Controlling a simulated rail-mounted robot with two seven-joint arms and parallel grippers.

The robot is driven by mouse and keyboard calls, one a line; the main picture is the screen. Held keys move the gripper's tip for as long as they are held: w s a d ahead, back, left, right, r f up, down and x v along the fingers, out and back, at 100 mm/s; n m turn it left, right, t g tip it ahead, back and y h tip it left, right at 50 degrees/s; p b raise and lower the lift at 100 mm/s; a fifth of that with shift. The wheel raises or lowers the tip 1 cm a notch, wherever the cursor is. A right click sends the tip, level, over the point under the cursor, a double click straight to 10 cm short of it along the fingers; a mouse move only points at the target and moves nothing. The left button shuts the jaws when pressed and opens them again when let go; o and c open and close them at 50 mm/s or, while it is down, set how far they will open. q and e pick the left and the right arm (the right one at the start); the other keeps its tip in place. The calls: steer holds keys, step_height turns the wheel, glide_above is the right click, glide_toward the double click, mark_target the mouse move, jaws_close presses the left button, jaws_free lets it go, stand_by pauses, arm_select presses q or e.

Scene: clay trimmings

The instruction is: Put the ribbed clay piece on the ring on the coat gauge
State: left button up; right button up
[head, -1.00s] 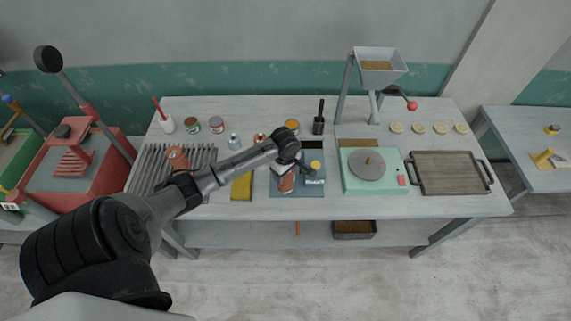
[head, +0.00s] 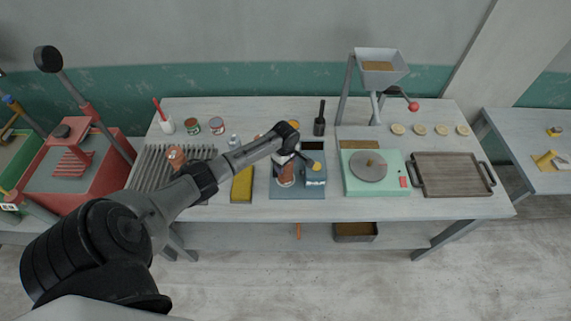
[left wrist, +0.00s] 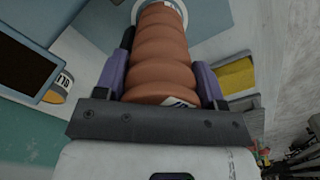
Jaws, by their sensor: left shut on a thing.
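The ribbed clay piece (head: 286,174) is reddish brown and stands roughly upright in my left gripper (head: 288,161) over the blue coat gauge (head: 282,194). In the left wrist view the ribbed clay piece (left wrist: 160,58) lies between the purple fingers of my left gripper (left wrist: 163,72), which is shut on it. The pale ring (left wrist: 184,11) shows around the far end of the piece at the top of that view. I cannot tell whether the piece touches the gauge inside the ring. My right gripper is not in view.
A yellow block (head: 242,185) lies to the left, before a ribbed rack (head: 150,165) with another clay piece (head: 176,154). A green wheel unit (head: 369,184) stands to the right.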

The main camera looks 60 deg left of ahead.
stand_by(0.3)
arm_select(q)
steer(key=o, duration=1.3)
steer(key=shift+f, duration=0.1)
